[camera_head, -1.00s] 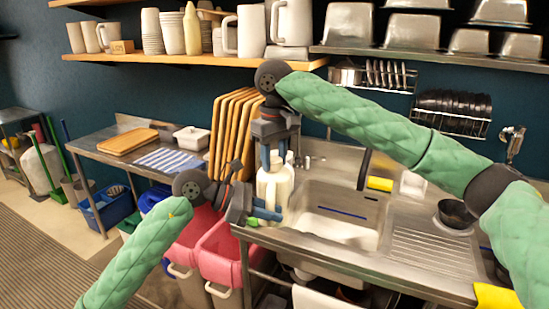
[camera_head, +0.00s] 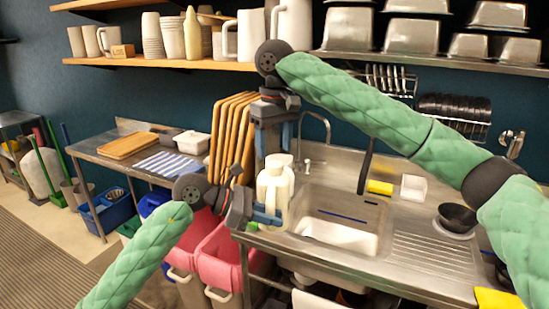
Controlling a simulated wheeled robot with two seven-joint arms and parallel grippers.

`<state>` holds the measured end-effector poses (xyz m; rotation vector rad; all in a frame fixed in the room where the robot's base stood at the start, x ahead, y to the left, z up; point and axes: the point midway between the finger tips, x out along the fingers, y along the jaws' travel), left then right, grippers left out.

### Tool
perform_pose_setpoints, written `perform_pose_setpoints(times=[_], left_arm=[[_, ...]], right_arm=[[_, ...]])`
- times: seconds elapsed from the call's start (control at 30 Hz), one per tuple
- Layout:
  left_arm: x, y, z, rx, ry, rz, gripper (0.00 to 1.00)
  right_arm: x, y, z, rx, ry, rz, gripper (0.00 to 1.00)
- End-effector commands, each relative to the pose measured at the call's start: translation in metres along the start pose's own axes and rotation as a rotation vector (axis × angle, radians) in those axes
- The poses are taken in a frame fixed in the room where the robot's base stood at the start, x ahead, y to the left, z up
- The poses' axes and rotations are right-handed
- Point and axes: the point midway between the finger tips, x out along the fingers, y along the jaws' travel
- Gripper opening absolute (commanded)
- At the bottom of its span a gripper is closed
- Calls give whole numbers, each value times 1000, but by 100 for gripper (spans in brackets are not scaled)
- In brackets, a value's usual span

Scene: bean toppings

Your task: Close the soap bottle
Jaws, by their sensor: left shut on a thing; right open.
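The white soap bottle (camera_head: 274,192) stands upright at the left front of the steel sink counter, its handle facing me. My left gripper (camera_head: 268,214) comes in from the left and is shut on the bottle's lower body. My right gripper (camera_head: 272,152) hangs straight down over the bottle, open, with its blue fingertips near the bottle's white top. I cannot tell whether the fingertips touch the top, or how the cap sits, since the fingers partly cover it.
The sink basin (camera_head: 338,228) lies right of the bottle, with a faucet (camera_head: 318,122) behind it. Wooden trays (camera_head: 232,130) stand upright at the left. A yellow sponge (camera_head: 380,187) and a dark bowl (camera_head: 457,217) are farther right. Red bins (camera_head: 218,258) stand below the counter's left end.

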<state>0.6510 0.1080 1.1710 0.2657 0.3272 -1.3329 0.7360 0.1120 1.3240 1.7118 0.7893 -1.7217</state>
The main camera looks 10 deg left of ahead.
Motion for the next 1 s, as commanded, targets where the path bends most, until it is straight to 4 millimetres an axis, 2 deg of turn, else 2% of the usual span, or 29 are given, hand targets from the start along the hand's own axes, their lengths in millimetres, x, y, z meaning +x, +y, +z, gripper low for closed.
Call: perform_pose_setpoints(times=[0.03,0.2,0.4,0.6,1.0], left_arm=[[0,0,1,2,-1,1,0],[0,0,1,2,-1,1,0],[0,0,1,2,-1,1,0],[0,0,1,2,-1,1,0],[0,0,1,2,-1,1,0]], right_arm=[[-11,0,0,0,1,1,63],[-42,0,0,1,0,0,63],[-63,1,0,1,0,1,63],[-70,1,0,1,-1,0,63],[-70,1,0,1,-1,0,63]])
